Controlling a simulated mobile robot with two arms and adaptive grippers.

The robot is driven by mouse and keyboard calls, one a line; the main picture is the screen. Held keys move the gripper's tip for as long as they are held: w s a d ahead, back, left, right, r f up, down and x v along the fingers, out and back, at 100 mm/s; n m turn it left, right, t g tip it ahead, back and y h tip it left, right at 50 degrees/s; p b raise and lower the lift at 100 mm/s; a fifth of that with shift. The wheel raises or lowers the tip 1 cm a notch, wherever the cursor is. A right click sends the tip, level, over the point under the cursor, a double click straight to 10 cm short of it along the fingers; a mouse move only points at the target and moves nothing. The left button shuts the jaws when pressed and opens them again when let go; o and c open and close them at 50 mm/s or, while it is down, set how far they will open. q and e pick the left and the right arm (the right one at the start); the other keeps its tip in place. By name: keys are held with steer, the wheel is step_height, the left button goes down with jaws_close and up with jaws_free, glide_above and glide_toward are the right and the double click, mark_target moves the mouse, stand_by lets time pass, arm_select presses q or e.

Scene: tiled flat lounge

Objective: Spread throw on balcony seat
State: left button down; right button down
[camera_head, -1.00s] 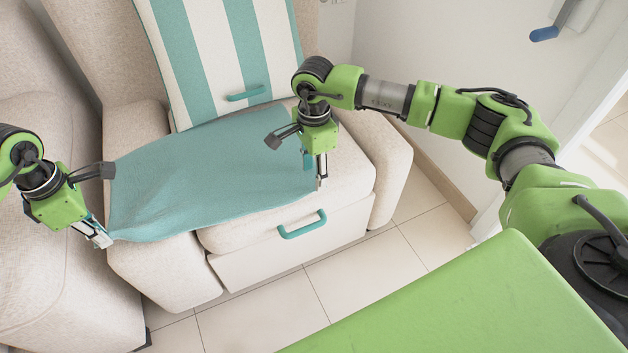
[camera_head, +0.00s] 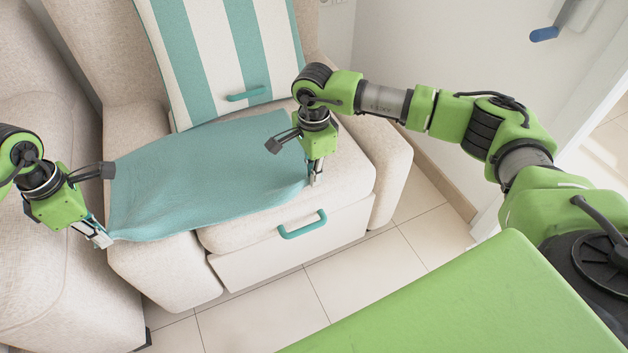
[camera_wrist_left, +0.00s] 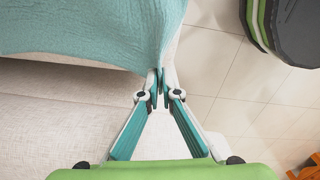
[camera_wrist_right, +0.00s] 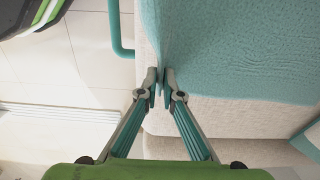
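The teal throw (camera_head: 200,175) lies across the beige seat (camera_head: 345,165), covering its middle and left armrest; bare seat shows at the right. It fills the upper left of the left wrist view (camera_wrist_left: 90,30) and upper right of the right wrist view (camera_wrist_right: 240,45). My left gripper (camera_head: 103,238) is shut on the throw's front left corner, out past the left armrest; its fingertips pinch the cloth in the left wrist view (camera_wrist_left: 159,88). My right gripper (camera_head: 313,181) is shut on the front right corner above the seat, also in the right wrist view (camera_wrist_right: 161,86).
A teal-and-white striped cushion (camera_head: 215,60) leans on the backrest behind the throw. A teal handle (camera_head: 302,224) sticks out from the seat front. The right armrest (camera_head: 385,160) is bare. Another beige seat (camera_head: 40,270) stands at the left. Tiled floor (camera_head: 265,315) lies in front.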

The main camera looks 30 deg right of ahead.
steer(key=shift+s+f, duration=0.1)
steer(key=shift+r, duration=2.55)
arm_select(q)
steer(key=shift+r, duration=0.1)
arm_select(e)
steer(key=shift+r, duration=0.1)
